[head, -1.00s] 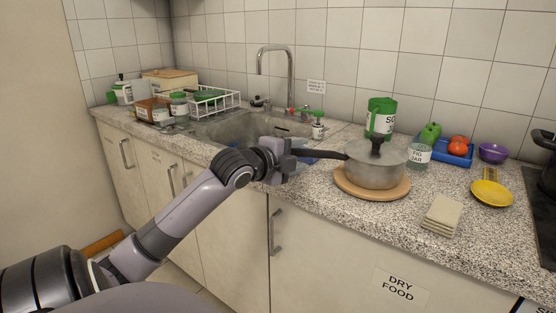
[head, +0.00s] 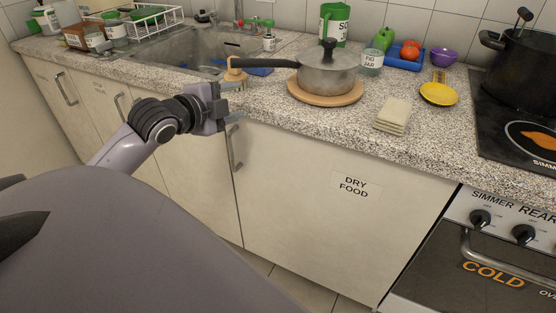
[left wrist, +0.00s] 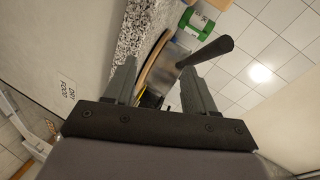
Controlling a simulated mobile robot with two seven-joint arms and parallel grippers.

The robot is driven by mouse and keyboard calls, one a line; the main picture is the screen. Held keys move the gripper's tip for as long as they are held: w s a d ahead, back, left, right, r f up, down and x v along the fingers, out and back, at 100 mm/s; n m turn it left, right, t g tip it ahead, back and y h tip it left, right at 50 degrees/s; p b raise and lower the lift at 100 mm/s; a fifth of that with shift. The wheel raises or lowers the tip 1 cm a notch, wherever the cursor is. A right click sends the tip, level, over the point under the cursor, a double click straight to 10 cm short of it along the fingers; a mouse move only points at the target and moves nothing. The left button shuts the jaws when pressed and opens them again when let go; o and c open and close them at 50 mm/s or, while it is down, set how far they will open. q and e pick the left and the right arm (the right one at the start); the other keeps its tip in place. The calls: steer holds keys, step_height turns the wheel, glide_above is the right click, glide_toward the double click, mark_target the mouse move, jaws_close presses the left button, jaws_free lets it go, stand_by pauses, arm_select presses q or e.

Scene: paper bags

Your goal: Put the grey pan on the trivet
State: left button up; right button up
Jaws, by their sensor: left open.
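The grey pan (head: 328,72) has a lid with a dark knob and a long dark handle (head: 264,63) reaching left. It sits upright on the round wooden trivet (head: 325,97), whose rim shows around the pan's base. My left gripper (head: 228,101) is open and empty, in front of the counter edge, left of the pan and below its handle, apart from both. In the left wrist view the pan (left wrist: 179,64), its handle (left wrist: 208,52) and the trivet's edge (left wrist: 152,62) show beyond the open fingers (left wrist: 160,85). My right gripper is not seen.
Behind the gripper are a wooden brush (head: 235,73) and the sink (head: 185,55). Right of the pan are a fig jar (head: 372,62), a blue tray (head: 405,60) of vegetables, folded cloths (head: 392,115) and a yellow spoon rest (head: 439,93). A black pot (head: 520,62) stands on the stove.

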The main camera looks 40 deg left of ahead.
arm_select(q)
steer(key=s+d+f+n+g+h, duration=0.1)
steer(key=s+d+f+n, duration=0.1)
steer(key=d+f, duration=0.35)
steer(key=s+d+f+n+g, duration=0.1)
steer(key=s+d+f+n, duration=0.1)
steer(key=f, duration=0.7)
steer(key=s+d+f+n+g+h, duration=0.1)
steer(key=s+d+f+n, duration=0.2)
steer(key=f, duration=0.5)
steer(key=s+d+f+n+h, duration=0.1)
steer(key=s+d+f+n, duration=0.1)
steer(key=d, duration=0.6)
steer(key=s+d+f+n+g+h, duration=0.1)
steer(key=s+d+f+n, duration=0.1)
steer(key=s+d+f, duration=0.2)
steer(key=d+f, duration=0.2)
steer(key=d, duration=0.2)
steer(key=shift+s, duration=0.2)
step_height(320, 180, up, 6)
steer(key=a+p, duration=0.1)
steer(key=p, duration=0.7)
steer(key=shift+s+r, duration=0.25)
